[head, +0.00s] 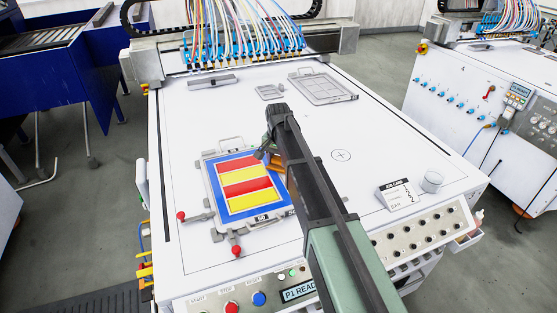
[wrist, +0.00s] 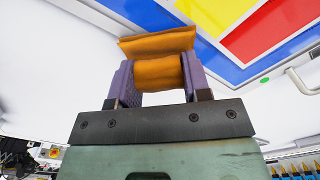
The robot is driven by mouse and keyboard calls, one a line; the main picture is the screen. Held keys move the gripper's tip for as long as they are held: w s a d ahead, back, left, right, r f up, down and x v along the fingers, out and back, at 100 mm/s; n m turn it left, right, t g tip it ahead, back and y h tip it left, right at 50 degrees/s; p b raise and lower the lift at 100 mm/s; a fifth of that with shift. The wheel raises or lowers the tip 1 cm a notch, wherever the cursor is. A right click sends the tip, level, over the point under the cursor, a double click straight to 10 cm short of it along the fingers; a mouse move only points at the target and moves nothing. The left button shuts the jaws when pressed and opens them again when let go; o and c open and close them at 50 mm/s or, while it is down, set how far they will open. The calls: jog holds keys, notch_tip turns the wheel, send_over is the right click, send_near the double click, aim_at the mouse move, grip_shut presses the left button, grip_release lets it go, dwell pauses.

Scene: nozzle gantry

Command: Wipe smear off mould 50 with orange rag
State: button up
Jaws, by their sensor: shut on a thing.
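Mould 50 (head: 210,187) lies on the white table left of my arm, a grey frame with a blue border around red and yellow stripes. A small 50 label shows at its front edge. Its blue border (wrist: 165,17) and red and yellow fields also show in the wrist view. My gripper (wrist: 155,82) is shut on the orange rag (wrist: 158,43), which sticks out past the purple fingers. In the head view the rag (head: 279,170) shows beside the mould's right edge, partly hidden by my arm. I cannot make out a smear; my arm covers part of the right side.
A job card (head: 399,194) and a clear cup (head: 432,181) stand at the right front. Red-knobbed clamps (head: 236,250) flank the mould. The table's right middle is clear.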

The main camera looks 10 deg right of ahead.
notch_tip(320, 180, up, 6)
jog(key=p, duration=0.5)
jog(key=shift+r+p, duration=1.4)
jog(key=shift+p, duration=0.2)
jog(key=shift+r, duration=0.1)
